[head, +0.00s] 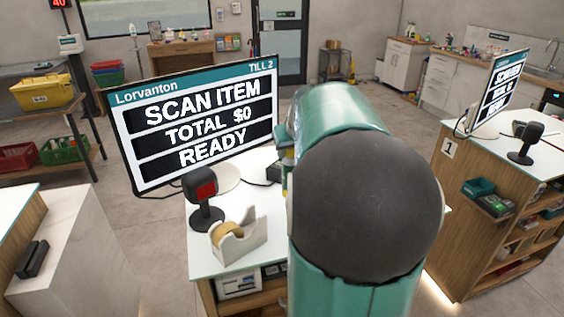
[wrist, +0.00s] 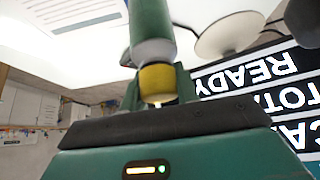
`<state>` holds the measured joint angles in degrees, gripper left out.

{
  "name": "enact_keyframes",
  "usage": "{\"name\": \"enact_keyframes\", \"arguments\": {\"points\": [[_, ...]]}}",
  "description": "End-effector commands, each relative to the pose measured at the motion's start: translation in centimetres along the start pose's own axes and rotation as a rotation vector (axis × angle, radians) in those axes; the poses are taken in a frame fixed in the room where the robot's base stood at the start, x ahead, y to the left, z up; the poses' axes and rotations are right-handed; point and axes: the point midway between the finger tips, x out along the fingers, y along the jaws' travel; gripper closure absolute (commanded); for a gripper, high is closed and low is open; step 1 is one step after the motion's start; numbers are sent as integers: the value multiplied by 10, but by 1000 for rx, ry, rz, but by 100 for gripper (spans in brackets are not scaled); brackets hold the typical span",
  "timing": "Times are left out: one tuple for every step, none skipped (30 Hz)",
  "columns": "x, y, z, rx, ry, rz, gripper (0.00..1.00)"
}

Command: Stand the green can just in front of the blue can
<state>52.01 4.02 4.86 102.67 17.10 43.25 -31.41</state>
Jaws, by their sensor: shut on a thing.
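The green can (wrist: 150,18) shows in the wrist view, which is upside down. It has a green body, a pale shoulder and a yellow cap. My gripper (wrist: 157,78) is shut on it near the cap, with a green finger on each side. The can's body points toward the white counter top; its lower end is cut off by the frame edge, so I cannot tell whether it touches the counter. In the head view my arm hides most of the gripper and can. I cannot make out the blue can in either view.
A till screen (head: 189,116) on a round white base (wrist: 230,35) stands close beside the gripper. A black scanner (head: 203,198) and tape dispenser (head: 238,240) are on the counter's (head: 262,204) near left part. Another counter (head: 480,170) stands to the right, with floor between.

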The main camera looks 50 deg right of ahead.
Motion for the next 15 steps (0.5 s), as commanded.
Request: {"name": "enact_keyframes", "arguments": {"points": [[5, -1, -1, -1, 1, 1, 100], [7, -2, -2, -1, 1, 1, 100], [10, -2, -2, 0, 1, 1, 100], [12, -3, -2, 0, 1, 1, 100], [15, -3, -2, 0, 0, 1, 100], [19, -4, -3, 0, 0, 1, 100], [23, -5, -3, 0, 0, 1, 100], [27, -6, -2, 0, -1, 1, 100], [33, -5, 3, 1, -1, 1, 100], [37, -5, 6, 2, -2, 1, 100], [41, -5, 8, 2, -2, 0, 100], [45, -5, 11, 1, 0, 1, 100], [46, -5, 12, 1, 1, 1, 100], [48, -5, 13, 1, 1, 1, 100], [48, -5, 13, 1, 2, 2, 100]]}}
